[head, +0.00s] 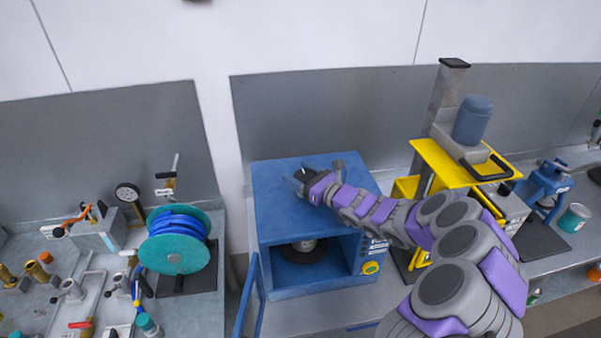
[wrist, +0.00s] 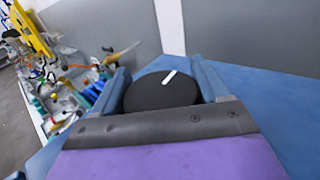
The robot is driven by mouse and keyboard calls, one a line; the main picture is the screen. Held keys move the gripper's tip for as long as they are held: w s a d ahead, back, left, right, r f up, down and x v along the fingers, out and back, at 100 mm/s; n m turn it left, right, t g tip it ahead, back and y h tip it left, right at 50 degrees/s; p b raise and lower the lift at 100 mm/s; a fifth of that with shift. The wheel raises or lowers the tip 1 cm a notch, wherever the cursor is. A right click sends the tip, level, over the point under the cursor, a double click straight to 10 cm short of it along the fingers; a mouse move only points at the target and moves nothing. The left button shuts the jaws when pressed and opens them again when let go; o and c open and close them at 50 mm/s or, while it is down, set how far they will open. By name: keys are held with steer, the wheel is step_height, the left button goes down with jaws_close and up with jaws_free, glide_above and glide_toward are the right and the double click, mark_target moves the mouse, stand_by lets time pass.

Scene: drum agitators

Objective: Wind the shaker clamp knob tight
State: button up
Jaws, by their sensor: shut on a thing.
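The blue shaker cabinet (head: 295,250) stands on the bench in the middle of the head view, with its front open and its door (head: 252,295) swung out to the left. The clamp knob (wrist: 160,92) is a round black disc with a white mark on its top, in the middle of the wrist view. My gripper (head: 303,178) is above the cabinet's top. Its two blue-grey fingers stand on either side of the knob and are shut on it. In the head view the gripper mostly hides the knob.
A teal reel with blue hose (head: 178,240) and several valves and fittings stand on the left bench. To the right are a yellow-topped mixer stand (head: 460,160), a blue clamp device (head: 548,185) and a teal can (head: 574,217). A grey backsplash (head: 330,115) runs behind the cabinet.

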steer(key=shift+p, duration=0.4)
steer(key=shift+n+g+y+p, duration=0.4)
steer(key=shift+n+g+p, duration=0.1)
steer(key=shift+g, duration=0.1)
steer(key=n+g+y+p, duration=0.1)
steer(key=n+g+p, duration=0.1)
steer(key=g, duration=0.1)
steer(key=shift+s+f, duration=0.1)
steer(key=shift+s, duration=0.05)
steer(key=n+g+p, duration=0.1)
steer(key=g, duration=0.1)
steer(key=n+g+y, duration=0.1)
steer(key=shift+s+a+n+g+y+p, duration=0.1)
steer(key=shift+s+n+g+y+p, duration=0.1)
steer(key=shift+n+g+y+p, duration=0.15)
steer(key=shift+s+n+g, duration=0.1)
steer(key=shift+n+g, duration=0.45)
steer(key=shift+g, duration=0.4)
steer(key=shift+n+g, duration=0.3)
steer(key=shift+g, duration=0.2)
steer(key=o, duration=1)
steer(key=shift+a, duration=0.1)
steer(key=shift+c, duration=0.2)
